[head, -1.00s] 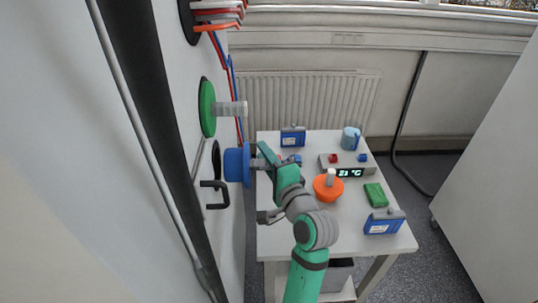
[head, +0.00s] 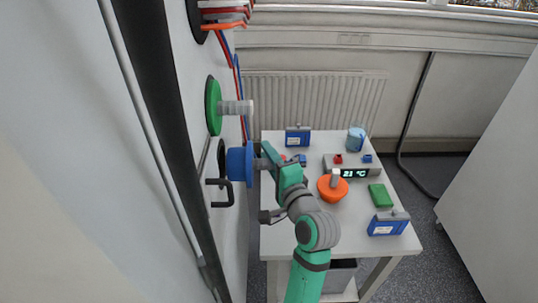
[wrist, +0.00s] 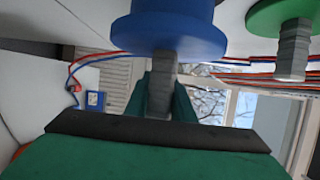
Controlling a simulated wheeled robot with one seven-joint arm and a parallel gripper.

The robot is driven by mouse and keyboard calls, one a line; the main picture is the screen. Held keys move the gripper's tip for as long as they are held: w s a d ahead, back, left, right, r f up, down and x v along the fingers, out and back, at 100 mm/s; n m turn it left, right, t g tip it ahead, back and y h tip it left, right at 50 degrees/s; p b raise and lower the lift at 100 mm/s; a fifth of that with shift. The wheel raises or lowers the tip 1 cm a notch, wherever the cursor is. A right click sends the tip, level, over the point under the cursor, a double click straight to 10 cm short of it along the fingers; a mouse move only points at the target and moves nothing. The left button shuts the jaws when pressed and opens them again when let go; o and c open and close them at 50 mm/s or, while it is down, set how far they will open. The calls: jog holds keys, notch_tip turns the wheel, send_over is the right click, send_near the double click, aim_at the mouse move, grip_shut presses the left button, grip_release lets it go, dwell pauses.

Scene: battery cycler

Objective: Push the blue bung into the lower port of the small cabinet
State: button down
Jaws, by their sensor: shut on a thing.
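The blue bung (head: 237,164) is held by its grey ribbed stem in my gripper (head: 264,161), which is shut on it. Its wide blue flange faces the white cabinet face (head: 233,225) at left. The dark ring of the lower port (head: 221,156) shows just behind the flange, below the green bung (head: 213,106). The flange hides most of the port, and I cannot tell whether it touches or has entered. In the wrist view the blue bung (wrist: 168,28) is at the top, its stem between my fingers (wrist: 160,95).
A black handle (head: 221,194) sticks out just below the blue bung. The green bung's stem juts out above. A white table (head: 285,235) at right holds an orange knob-topped piece (head: 331,190), a display box (head: 352,166), a green block (head: 380,196) and blue boxes.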

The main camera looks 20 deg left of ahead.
jog(key=shift+s+a, duration=0.25)
jog(key=shift+a, duration=0.6)
jog(key=shift+s+a, duration=0.2)
jog(key=shift+a, duration=0.65)
dwell(1.9)
jog(key=shift+s, duration=0.15)
dwell(0.7)
jog(key=shift+a, duration=0.1)
dwell(0.4)
jog(key=shift+a, duration=0.35)
jog(key=shift+a, duration=0.1)
jog(key=shift+a, duration=0.25)
jog(key=shift+s, duration=0.2)
dwell(0.4)
jog(key=shift+s+a, duration=0.1)
jog(key=shift+a, duration=0.7)
dwell(0.4)
